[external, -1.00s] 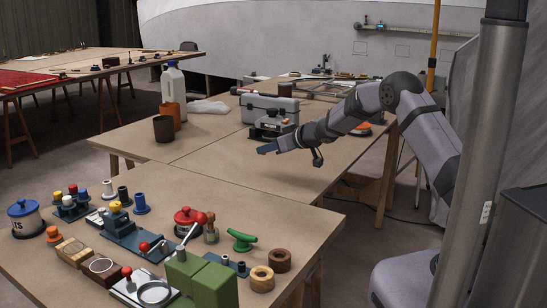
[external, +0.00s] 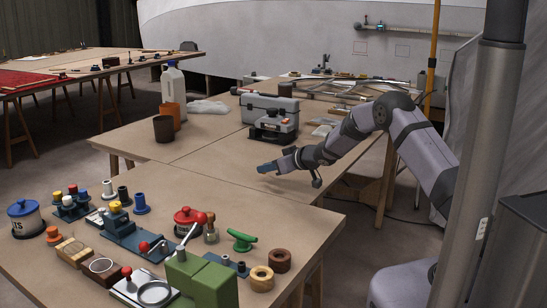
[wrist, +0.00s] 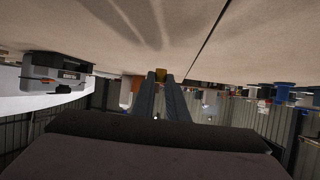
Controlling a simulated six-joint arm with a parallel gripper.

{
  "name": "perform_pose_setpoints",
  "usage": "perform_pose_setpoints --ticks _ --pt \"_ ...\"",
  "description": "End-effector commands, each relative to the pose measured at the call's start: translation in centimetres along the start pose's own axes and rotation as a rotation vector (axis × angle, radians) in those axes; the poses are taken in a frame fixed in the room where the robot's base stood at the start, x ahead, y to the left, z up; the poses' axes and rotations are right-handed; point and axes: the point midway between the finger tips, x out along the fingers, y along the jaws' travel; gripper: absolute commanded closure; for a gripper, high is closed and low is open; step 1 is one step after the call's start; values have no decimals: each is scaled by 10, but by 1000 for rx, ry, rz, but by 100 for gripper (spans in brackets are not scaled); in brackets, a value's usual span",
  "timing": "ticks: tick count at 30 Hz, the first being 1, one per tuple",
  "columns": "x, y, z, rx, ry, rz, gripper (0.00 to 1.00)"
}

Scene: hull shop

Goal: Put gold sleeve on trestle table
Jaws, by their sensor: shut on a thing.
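My gripper (external: 262,168) is low over the brown-topped table (external: 215,150), near its front part, with the fingers pointing left. In the wrist view, which is upside down, my gripper (wrist: 161,78) is shut on a small gold piece, the gold sleeve (wrist: 161,73), between the fingertips. Most of the sleeve is hidden by the fingers, and it does not show in the external view. It is close to the table surface; I cannot tell whether it touches.
A grey toolbox (external: 262,110) and a dark cup (external: 163,128) stand farther back on this table. The near bench (external: 60,272) holds several fittings and a green block (external: 213,285). The tabletop left of my gripper is clear.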

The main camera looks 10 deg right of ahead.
Motion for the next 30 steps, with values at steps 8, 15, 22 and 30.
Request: perform_pose_setpoints --ticks 8,15,22,30 --pt "13 0 28 2 -1 0 100" --pt "14 0 29 1 0 0 100" --pt "16 0 33 1 -1 0 85" --pt "15 0 32 1 -1 0 68"
